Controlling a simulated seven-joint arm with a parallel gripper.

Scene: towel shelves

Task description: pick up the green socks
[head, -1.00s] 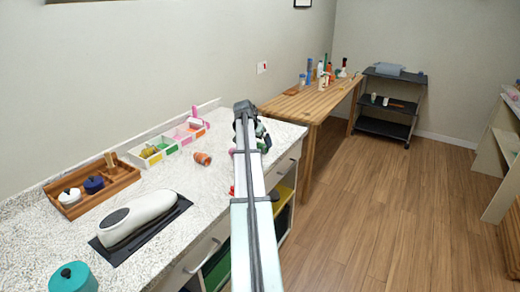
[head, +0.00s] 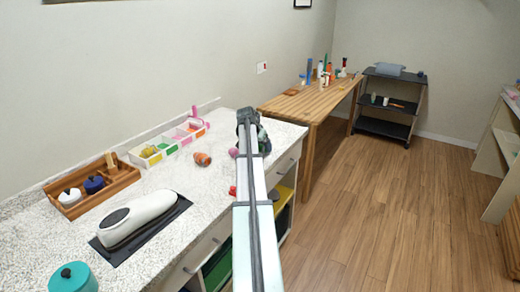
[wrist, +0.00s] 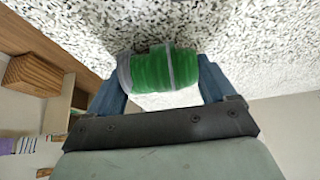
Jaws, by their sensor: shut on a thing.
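The green socks (wrist: 165,70) are a rolled bundle with grey bands, seen in the wrist view. My gripper (wrist: 160,80) is shut on them, with one blue-grey finger at each end of the roll. The speckled counter lies close behind the socks; I cannot tell whether they touch it. In the head view, my arm hides most of the gripper and the socks near the counter's far right end.
On the white speckled counter (head: 165,178) are an orange roll (head: 202,159), a divided box (head: 168,145), a wooden tray (head: 98,190), a white appliance (head: 137,217) on a dark mat and a teal pot (head: 73,278). A wooden table (head: 312,104) stands beyond.

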